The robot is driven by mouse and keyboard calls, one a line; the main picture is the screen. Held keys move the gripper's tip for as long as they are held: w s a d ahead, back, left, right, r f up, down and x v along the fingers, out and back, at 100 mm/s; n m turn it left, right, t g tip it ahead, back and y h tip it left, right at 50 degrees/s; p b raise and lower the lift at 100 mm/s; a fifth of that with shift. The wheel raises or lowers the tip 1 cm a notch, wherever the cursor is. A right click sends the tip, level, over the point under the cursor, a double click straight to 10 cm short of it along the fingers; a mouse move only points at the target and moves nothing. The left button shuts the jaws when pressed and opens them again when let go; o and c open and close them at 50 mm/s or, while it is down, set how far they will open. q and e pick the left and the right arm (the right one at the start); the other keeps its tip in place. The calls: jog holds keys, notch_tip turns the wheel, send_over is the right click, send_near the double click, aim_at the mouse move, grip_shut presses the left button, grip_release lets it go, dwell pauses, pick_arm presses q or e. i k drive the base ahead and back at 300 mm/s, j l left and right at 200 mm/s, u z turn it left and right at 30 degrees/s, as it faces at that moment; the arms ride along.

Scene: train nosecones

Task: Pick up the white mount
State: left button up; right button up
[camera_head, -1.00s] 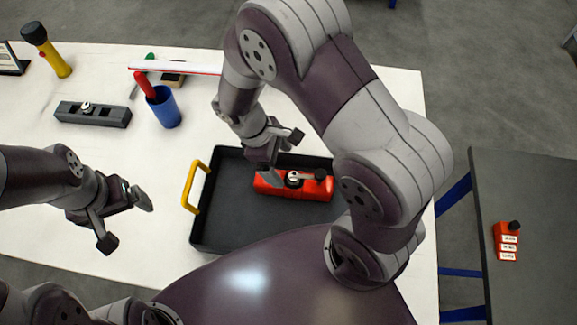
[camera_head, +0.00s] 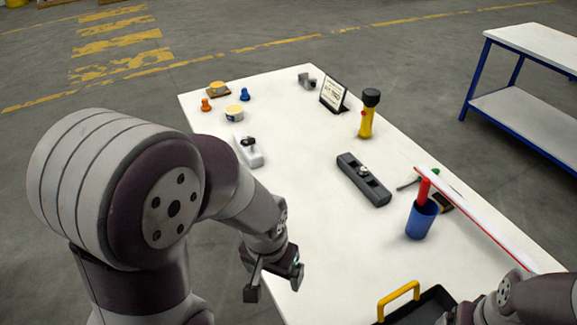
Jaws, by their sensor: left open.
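The white mount (camera_head: 250,157), a small white block with a black knob on top, lies on the white table on its left side, near the edge. My left gripper (camera_head: 273,284) is open and empty. It is by the table's left edge, well nearer to me than the mount and apart from it. Part of my right arm (camera_head: 535,298) shows at the bottom right corner; its fingertips are not clear there.
A dark grey block (camera_head: 363,180), a blue cup (camera_head: 421,219) with a red item and a yellow-black flashlight (camera_head: 367,116) stand right of the mount. A cream round tub (camera_head: 234,113) and small pegs lie beyond it. A black tray (camera_head: 428,306) with a yellow handle is at bottom.

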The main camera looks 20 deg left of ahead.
aim_at(254, 160)
jog(key=k+j+u, duration=0.1)
jog(key=j+u, duration=0.25)
jog(key=j, duration=0.2)
jog(key=j+u, duration=0.3)
jog(key=j, duration=0.25)
jog(key=z, duration=0.35)
jog(key=i+j+z, duration=0.45)
jog(key=i, duration=0.25)
jog(key=i+j+z, duration=0.45)
jog(key=i+j, duration=0.2)
jog(key=j, duration=0.15)
jog(key=i+j, duration=0.15)
